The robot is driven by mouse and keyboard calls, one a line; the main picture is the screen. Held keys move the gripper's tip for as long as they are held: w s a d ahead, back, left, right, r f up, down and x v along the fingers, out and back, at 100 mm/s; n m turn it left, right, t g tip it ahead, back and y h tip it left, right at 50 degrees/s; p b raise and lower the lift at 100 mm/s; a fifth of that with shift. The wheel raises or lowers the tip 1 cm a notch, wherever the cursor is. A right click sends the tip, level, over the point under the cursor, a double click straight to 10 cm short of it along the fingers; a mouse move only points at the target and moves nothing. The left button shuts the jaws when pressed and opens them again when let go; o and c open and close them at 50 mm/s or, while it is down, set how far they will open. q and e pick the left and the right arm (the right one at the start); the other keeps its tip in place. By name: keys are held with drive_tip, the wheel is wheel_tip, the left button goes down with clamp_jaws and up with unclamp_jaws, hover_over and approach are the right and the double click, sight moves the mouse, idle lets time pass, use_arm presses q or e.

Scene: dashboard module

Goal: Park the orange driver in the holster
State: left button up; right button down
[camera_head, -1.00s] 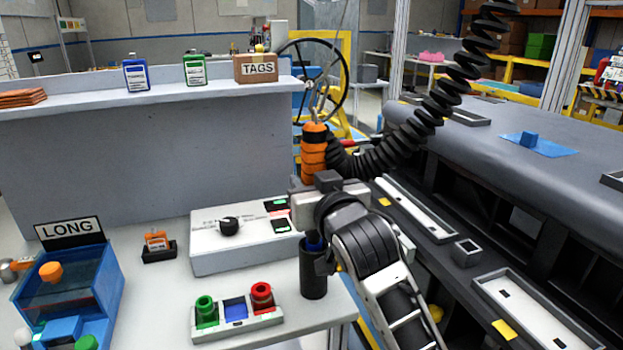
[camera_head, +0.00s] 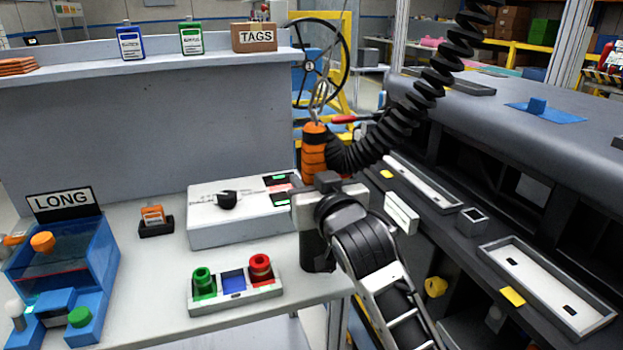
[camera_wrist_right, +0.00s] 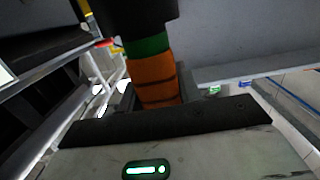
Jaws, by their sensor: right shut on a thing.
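The orange driver (camera_head: 314,150) with black bands stands about upright in my right gripper (camera_head: 322,188), which is shut on its lower part. In the right wrist view the driver's orange body (camera_wrist_right: 153,80) and a green band rise from my gripper (camera_wrist_right: 165,103) toward a black cylindrical part. The black holster (camera_head: 316,252) is a cup at the right edge of the white bench, directly below the gripper. The gripper hides the holster's mouth and the driver's lower end, so I cannot tell how deep it sits. My left gripper is not in view.
A black coiled hose (camera_head: 420,105) runs from the driver up to the right. A white box with a knob (camera_head: 235,212) and a button strip (camera_head: 235,284) stand left of the holster. The dark dashboard module (camera_head: 520,190) lies to the right.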

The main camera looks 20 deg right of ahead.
drive_tip(key=shift+f+p, duration=0.1)
drive_tip(key=shift+p, duration=0.25)
idle(0.7)
drive_tip(key=shift+f, duration=0.2)
idle(0.6)
drive_tip(key=c, duration=0.9)
unclamp_jaws()
drive_tip(key=shift+f, duration=0.1)
